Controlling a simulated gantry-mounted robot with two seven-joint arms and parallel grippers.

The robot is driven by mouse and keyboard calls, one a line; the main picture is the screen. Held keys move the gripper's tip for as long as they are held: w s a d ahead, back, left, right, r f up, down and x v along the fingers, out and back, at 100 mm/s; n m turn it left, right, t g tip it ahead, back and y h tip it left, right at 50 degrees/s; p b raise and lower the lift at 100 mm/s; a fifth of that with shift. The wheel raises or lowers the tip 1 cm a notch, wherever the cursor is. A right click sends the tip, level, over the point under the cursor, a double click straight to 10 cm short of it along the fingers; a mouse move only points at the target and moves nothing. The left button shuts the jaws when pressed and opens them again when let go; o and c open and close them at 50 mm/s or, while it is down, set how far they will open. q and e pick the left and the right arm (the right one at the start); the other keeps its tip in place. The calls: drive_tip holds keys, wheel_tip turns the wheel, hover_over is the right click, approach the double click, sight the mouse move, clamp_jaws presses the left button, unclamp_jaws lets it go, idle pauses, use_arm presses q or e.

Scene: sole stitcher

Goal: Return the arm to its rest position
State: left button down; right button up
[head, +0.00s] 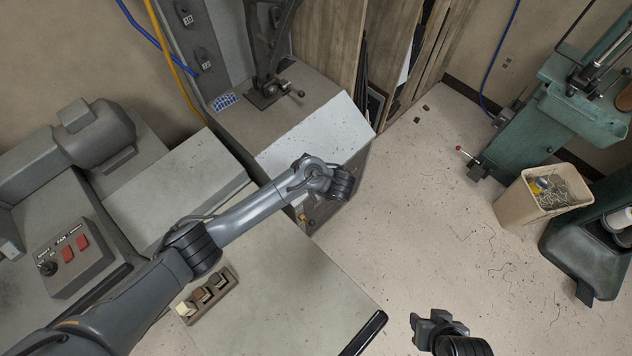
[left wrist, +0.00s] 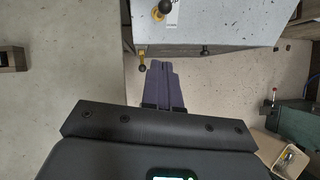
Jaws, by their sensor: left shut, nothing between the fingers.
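My left arm (head: 255,208) reaches in from the lower left, over the light worktable, to the front of a grey machine cabinet. Its dark wrist (head: 341,183) hangs above the floor near the cabinet's front corner, and its fingers are hidden in the head view. In the left wrist view, my left gripper (left wrist: 162,72) is shut, with the two fingers together and nothing between them. They point over the floor just below the cabinet's front edge. Part of my right arm's end (head: 440,328) shows at the bottom of the head view; its finger gap is not clear.
The grey cabinet (head: 310,130) carries a lever machine. A small wooden tray (head: 212,305) with several blocks sits on the worktable (head: 300,290). A control box with red switches (head: 75,250) is at left. A beige bin (head: 520,205) and green machine (head: 570,110) stand right. The middle floor is clear.

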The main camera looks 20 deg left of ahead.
use_arm(q)
drive_tip(key=shift+f, duration=0.1)
drive_tip(key=s+f+g, duration=0.3)
drive_tip(key=s+f, duration=0.8)
drive_tip(key=s, duration=0.2)
drive_tip(key=s+d+f+n+g+h, duration=0.1)
drive_tip(key=s+d+f+n+h, duration=0.1)
drive_tip(key=s, duration=0.6)
drive_tip(key=s+d+f+n+g+h, duration=0.1)
drive_tip(key=s+d+n+h, duration=0.1)
drive_tip(key=s, duration=0.7)
drive_tip(key=s+a+r+n+t, duration=0.1)
drive_tip(key=s+a+r+n, duration=0.3)
drive_tip(key=a+r+n, duration=0.45)
drive_tip(key=w+a+r+n+t, duration=0.2)
drive_tip(key=a+r+n, duration=0.1)
drive_tip(key=r+n, duration=0.3)
drive_tip(key=w+a+r+n+t, duration=0.1)
drive_tip(key=w+a+r+n, duration=0.2)
drive_tip(key=r+n, duration=0.35)
wheel_tip(320, 180, up, 24)
drive_tip(key=m+p, duration=0.1)
drive_tip(key=p, duration=2.2)
drive_tip(key=shift+s+d+f+h+p, duration=0.15)
drive_tip(key=shift+d+h+p, duration=0.15)
